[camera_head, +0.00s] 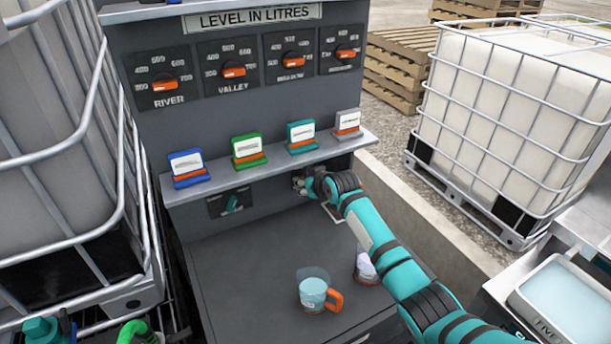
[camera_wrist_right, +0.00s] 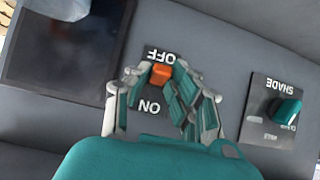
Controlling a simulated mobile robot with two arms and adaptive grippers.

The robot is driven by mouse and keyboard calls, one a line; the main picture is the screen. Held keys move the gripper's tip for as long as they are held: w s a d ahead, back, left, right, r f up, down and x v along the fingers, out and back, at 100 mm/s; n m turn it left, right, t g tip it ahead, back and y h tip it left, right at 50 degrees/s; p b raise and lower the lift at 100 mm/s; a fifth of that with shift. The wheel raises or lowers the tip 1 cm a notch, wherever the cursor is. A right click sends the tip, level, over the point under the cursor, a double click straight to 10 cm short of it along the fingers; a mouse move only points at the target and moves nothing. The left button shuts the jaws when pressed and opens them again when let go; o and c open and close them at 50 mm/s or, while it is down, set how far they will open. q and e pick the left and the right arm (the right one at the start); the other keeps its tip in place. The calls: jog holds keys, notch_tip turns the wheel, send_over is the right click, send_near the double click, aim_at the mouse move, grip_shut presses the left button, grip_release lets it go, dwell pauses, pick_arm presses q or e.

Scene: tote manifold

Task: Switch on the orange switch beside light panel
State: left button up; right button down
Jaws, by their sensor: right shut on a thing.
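The orange switch (camera_wrist_right: 162,74) shows in the right wrist view on a dark plate lettered OFF and ON, upside down. Its orange lever sits close to the OFF lettering. My right gripper (camera_wrist_right: 155,90) has its fingers on both sides of the switch and is shut on it. In the head view my right gripper (camera_head: 308,186) reaches the panel face below the shelf and hides the switch. A dark rectangular panel (camera_wrist_right: 65,60), perhaps the light panel, lies left of the switch in the wrist view. My left gripper is not in view.
A teal SHADE knob (camera_wrist_right: 286,110) sits beside the switch plate. A shelf (camera_head: 265,160) with several coloured cards overhangs the gripper. A jug (camera_head: 313,290) with an orange handle stands on the dark counter (camera_head: 245,265), near my right arm.

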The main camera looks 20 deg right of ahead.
jog(key=shift+g, duration=0.3)
jog(key=shift+r, duration=0.1)
jog(key=c, duration=1.2)
grip_release()
jog(key=v, duration=1.2)
